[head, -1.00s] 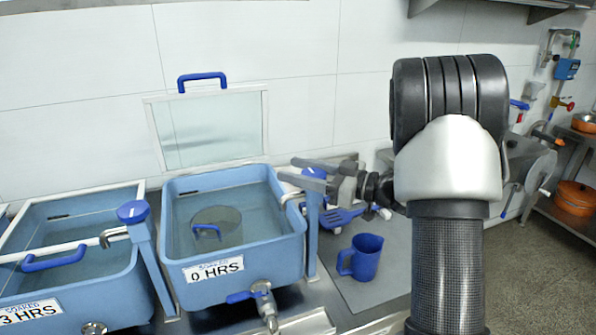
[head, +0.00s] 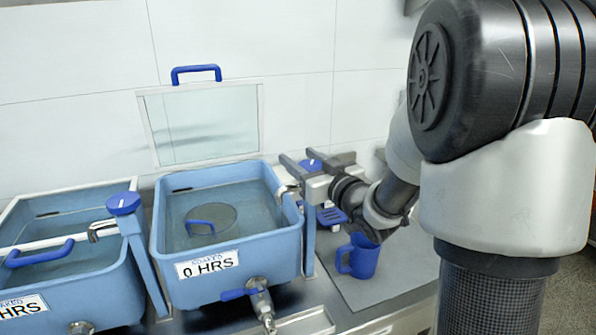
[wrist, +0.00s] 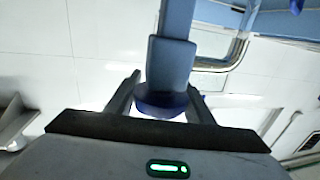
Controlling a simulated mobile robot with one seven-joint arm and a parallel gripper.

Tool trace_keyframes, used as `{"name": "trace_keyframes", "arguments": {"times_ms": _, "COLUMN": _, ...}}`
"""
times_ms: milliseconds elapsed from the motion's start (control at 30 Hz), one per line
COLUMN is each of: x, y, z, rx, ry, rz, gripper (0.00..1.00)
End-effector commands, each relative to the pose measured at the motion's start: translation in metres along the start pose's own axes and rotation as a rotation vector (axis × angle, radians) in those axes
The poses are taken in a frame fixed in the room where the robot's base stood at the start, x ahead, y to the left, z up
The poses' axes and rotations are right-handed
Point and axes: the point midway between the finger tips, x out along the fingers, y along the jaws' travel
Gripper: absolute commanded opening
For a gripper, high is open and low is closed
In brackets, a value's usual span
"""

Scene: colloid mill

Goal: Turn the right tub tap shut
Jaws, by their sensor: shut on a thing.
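The right tub (head: 225,245) is light blue, filled with water, and labelled 0 HRS. Its tap is a blue post (head: 310,232) at the tub's right side with a round dark blue knob (head: 311,165) on top and a metal spout (head: 287,190) over the rim. My gripper (head: 297,170) is at the knob, which its fingers partly hide in the head view. In the wrist view, the tap knob (wrist: 160,103) sits between the two fingers of my gripper (wrist: 160,98), which are shut on it. The knob's exact turn angle cannot be told.
A drain valve with a blue lever (head: 238,294) juts from the tub's front. A blue jug (head: 363,256) stands on a grey mat (head: 390,284) close below my arm. Another tub (head: 75,278) with its own tap (head: 123,204) is at left. A raised glass lid (head: 205,122) stands behind.

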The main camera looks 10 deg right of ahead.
Motion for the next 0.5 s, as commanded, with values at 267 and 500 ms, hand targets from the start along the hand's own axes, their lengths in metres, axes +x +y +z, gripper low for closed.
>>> {"name": "trace_keyframes", "arguments": {"times_ms": 267, "x": -0.001, "y": 0.005, "z": 0.008, "rx": 0.000, "ry": 0.002, "rz": 0.255, "gripper": 0.25}}
{"name": "trace_keyframes", "arguments": {"times_ms": 500, "x": -0.003, "y": 0.013, "z": 0.004, "rx": 0.003, "ry": -0.001, "rz": 0.478, "gripper": 0.25}}
